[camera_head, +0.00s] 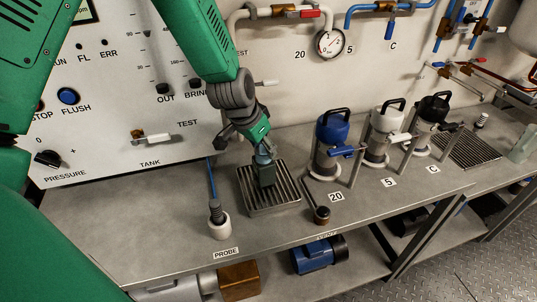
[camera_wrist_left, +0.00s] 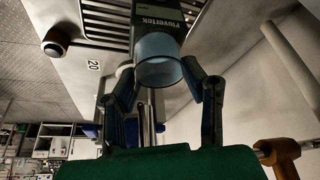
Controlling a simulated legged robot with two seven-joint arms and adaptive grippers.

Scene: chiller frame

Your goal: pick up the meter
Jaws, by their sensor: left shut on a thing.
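The meter (camera_head: 266,175) is a dark grey-green box standing on the slatted drip tray (camera_head: 283,207) in the head view. In the left wrist view the meter (camera_wrist_left: 158,20) shows lettering and a pale blue round end (camera_wrist_left: 159,72) facing the camera. My left gripper (camera_head: 264,155) comes down from above onto the meter's top. In the left wrist view the fingers of my left gripper (camera_wrist_left: 160,82) lie on either side of the blue end, shut on it. I cannot tell whether the meter's base is clear of the tray. My right gripper is not in view.
A probe in a white holder (camera_head: 219,224) stands left of the tray. A blue-topped canister (camera_head: 332,135), a white one (camera_head: 384,127) and a black one (camera_head: 431,113) stand to the right. A small dark knob (camera_head: 322,214) sits near the front edge. The panel (camera_head: 110,120) rises behind.

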